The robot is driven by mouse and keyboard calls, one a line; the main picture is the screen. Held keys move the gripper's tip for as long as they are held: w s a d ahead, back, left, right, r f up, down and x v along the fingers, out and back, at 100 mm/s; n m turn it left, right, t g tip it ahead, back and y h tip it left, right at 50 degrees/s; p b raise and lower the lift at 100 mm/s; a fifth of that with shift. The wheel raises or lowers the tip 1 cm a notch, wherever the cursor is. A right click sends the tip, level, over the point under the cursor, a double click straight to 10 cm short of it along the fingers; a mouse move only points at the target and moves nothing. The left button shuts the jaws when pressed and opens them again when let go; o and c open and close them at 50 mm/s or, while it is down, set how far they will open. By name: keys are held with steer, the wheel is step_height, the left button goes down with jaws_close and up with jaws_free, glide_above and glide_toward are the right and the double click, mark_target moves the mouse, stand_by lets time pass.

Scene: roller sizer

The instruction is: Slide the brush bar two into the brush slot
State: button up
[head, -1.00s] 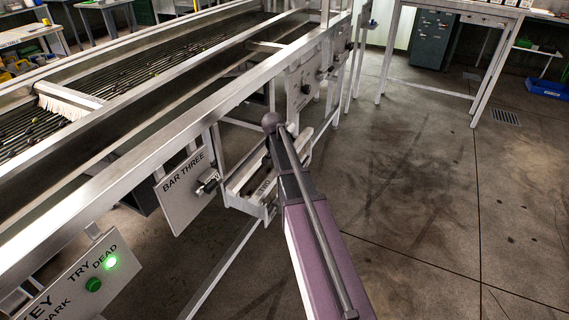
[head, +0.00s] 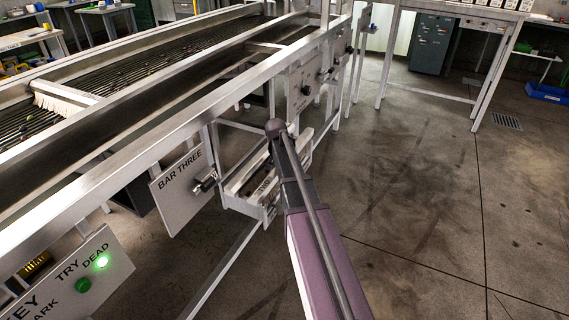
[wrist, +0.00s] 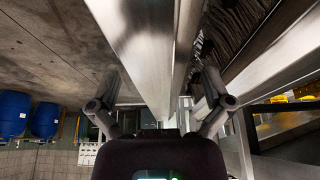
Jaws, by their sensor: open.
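A bar with pale bristles (head: 68,97) lies across the rollers of the sizer at the left of the head view. I cannot tell whether it is brush bar two. A narrow pale rack (head: 262,200) with partly hidden lettering hangs below the side rail, beside my arm. I cannot make out the brush slot for certain. My gripper (wrist: 160,88) shows in the wrist view with its two fingers spread wide and nothing held between them. A broad steel rail runs close beyond the fingers. In the head view my arm hides the gripper.
The sizer's long side rail (head: 150,150) runs along my left. A BAR THREE plate (head: 179,184) with a latch hangs under it, and a panel with a lit green lamp (head: 101,262) stands nearer. The concrete floor to the right is clear up to a pale table (head: 455,10).

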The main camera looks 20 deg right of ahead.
jaws_close()
stand_by(0.4)
steer(key=shift+r, duration=0.2)
step_height(320, 180, up, 4)
steer(key=p, duration=0.4)
steer(key=shift+f, duration=0.25)
steer(key=s+a, duration=0.2)
steer(key=s, duration=0.5)
steer(key=s+a+r+p, duration=0.1)
steer(key=s+a, duration=0.2)
steer(key=s, duration=0.5)
steer(key=shift+s, duration=0.1)
steer(key=shift+r, duration=0.15)
step_height(320, 180, up, 32)
steer(key=p, duration=3.2)
steer(key=shift+r, duration=0.15)
